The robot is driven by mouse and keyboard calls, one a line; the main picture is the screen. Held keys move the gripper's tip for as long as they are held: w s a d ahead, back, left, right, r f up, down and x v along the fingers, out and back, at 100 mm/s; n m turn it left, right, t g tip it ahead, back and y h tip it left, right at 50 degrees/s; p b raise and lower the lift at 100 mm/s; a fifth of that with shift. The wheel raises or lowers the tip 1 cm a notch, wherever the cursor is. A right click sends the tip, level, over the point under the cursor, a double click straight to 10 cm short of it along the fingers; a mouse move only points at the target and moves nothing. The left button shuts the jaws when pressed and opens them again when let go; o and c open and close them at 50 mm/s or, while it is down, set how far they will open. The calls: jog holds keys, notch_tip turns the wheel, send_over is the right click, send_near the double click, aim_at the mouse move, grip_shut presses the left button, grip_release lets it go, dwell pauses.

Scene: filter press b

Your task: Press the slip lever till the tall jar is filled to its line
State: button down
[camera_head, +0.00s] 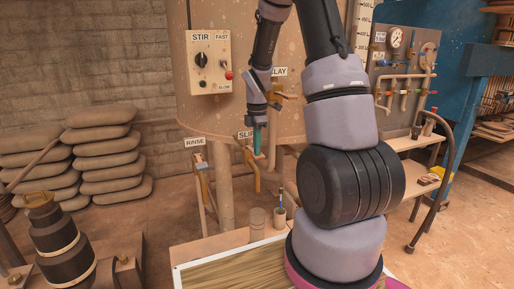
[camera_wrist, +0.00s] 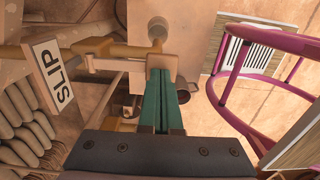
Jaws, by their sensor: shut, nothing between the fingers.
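My gripper (camera_head: 257,141) is shut, its green fingers together and empty, pointing down at the slip tap. In the wrist view the closed fingers (camera_wrist: 156,92) meet a pale flat piece of the slip lever (camera_wrist: 155,62); they look to be at or against it. The SLIP sign (camera_wrist: 57,78) is left of the fingers; it also shows, partly covered, in the head view (camera_head: 243,135). The slip tap's brass pipe (camera_head: 256,182) bends down below my gripper. A clear jar (camera_head: 257,222) stands below the tap; its line and fill level are too small to tell.
A cup with a blue-handled tool (camera_head: 280,217) stands right of the jar. The RINSE tap (camera_head: 201,170) is to the left. The STIR box (camera_head: 211,62) is on the tank above. A gauge panel (camera_head: 402,75) stands at right. Sacks (camera_head: 105,160) are piled at left.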

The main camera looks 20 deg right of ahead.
aim_at(258, 159)
jog(key=shift+f, duration=0.1)
jog(key=f, duration=0.2)
jog(key=s+f, duration=0.1)
jog(key=f, duration=0.1)
jog(key=shift+f, duration=0.2)
jog(key=shift+s+f, duration=0.1)
jog(key=shift+s, duration=0.15)
dwell(2.2)
jog(key=shift+w, duration=0.2)
dwell(2.8)
